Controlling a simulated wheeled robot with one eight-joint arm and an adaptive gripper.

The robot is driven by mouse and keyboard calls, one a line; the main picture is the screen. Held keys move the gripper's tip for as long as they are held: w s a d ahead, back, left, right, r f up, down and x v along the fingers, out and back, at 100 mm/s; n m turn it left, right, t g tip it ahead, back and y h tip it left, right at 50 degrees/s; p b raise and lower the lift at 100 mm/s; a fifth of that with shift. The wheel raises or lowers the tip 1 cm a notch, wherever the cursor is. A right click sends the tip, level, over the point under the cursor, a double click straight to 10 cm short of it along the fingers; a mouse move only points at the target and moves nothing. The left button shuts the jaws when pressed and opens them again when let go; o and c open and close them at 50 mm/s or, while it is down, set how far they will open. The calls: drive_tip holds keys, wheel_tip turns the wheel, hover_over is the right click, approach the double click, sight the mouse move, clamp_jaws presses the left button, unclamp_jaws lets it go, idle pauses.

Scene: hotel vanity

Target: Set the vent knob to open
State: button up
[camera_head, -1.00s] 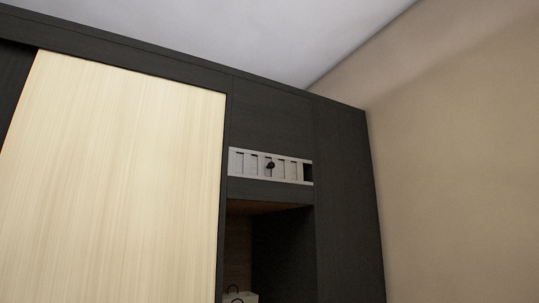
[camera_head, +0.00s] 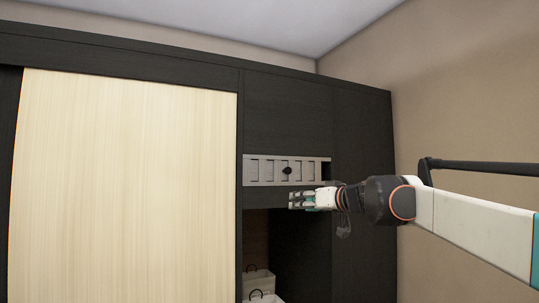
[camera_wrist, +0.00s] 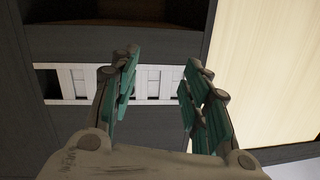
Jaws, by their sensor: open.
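The vent (camera_head: 262,170) is a pale slatted strip set in the dark cabinet. Its small black knob (camera_head: 287,170) sticks out near the strip's middle in the head view. My gripper (camera_head: 293,200) is just below the vent, its fingers pointing left. In the wrist view, the open, empty fingers (camera_wrist: 163,58) stand apart in front of the vent (camera_wrist: 78,83). I cannot make out the knob there; a finger may hide it. A dark gap shows at the strip's left end in that view. I cannot tell whether the gripper touches anything.
A light wood panel (camera_head: 125,185) covers the cabinet's left part. Below the vent is an open niche (camera_head: 258,235) with light boxes (camera_head: 260,282) with dark handles. A beige wall (camera_head: 465,110) stands to the right. The face above the vent is clear.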

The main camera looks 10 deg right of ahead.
drive_tip(key=t+p, duration=0.2)
drive_tip(key=p, duration=0.2)
approach(289, 171)
drive_tip(key=shift+m, duration=0.3)
drive_tip(key=p+x, duration=0.4)
drive_tip(key=x, duration=0.6)
drive_tip(key=shift+w, duration=0.2)
clamp_jaws()
drive_tip(key=shift+h, duration=0.3)
